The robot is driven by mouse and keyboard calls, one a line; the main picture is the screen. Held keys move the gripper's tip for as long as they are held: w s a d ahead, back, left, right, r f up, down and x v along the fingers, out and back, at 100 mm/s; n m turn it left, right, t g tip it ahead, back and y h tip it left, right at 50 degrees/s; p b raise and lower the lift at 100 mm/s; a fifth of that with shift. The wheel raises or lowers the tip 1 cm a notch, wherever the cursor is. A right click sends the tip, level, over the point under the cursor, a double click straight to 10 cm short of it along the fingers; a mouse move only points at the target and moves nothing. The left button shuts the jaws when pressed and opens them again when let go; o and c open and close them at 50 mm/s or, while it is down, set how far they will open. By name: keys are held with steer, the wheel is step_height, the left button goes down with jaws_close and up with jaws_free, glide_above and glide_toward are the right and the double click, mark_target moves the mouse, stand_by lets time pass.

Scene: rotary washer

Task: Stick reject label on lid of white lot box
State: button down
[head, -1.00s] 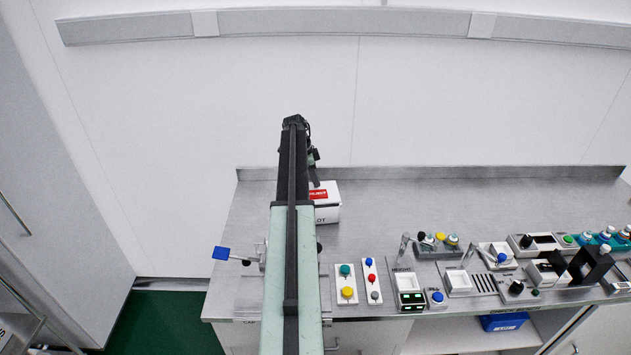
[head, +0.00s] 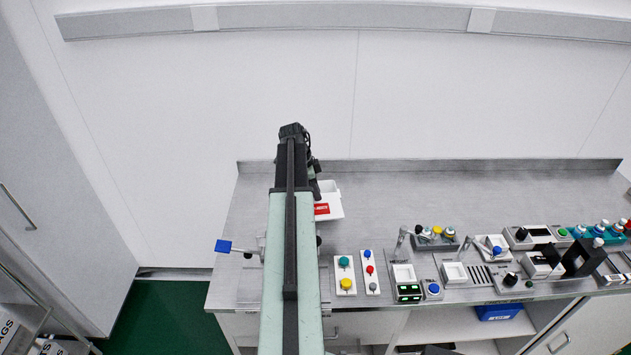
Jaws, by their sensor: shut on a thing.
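The white lot box (head: 334,200) stands on the bench, just right of my arm. Part of it is hidden behind the arm and gripper. The red reject label (head: 321,209) shows with pale lettering in front of the box's near left part, just below my gripper. My gripper (head: 317,189) points down at the box's left side, shut on what appears to be the label. The fingertips are small and partly hidden by my arm, so contact between label and box cannot be made out.
Button panels (head: 345,275) and a device with green displays (head: 407,285) stand at the bench's front, right of my arm. A blue-ended handle (head: 223,246) sticks out at left. The bench's back right (head: 470,195) is clear.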

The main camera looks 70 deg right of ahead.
steer(key=shift+s+a, duration=0.25)
steer(key=shift+a, duration=0.45)
steer(key=w+d+r+p, duration=0.2)
steer(key=d, duration=0.5)
steer(key=w+d+r+p, duration=0.2)
steer(key=w+d, duration=0.1)
steer(key=d, duration=0.5)
steer(key=shift+w, duration=0.25)
step_height(320, 180, down, 8)
steer(key=b, duration=0.7)
steer(key=shift+r+b, duration=0.2)
steer(key=shift+b, duration=0.1)
steer(key=shift+w+f+b, duration=0.1)
steer(key=shift+f+b, duration=0.4)
steer(key=c, duration=1.1)
jaws_free()
steer(key=shift+c, duration=0.2)
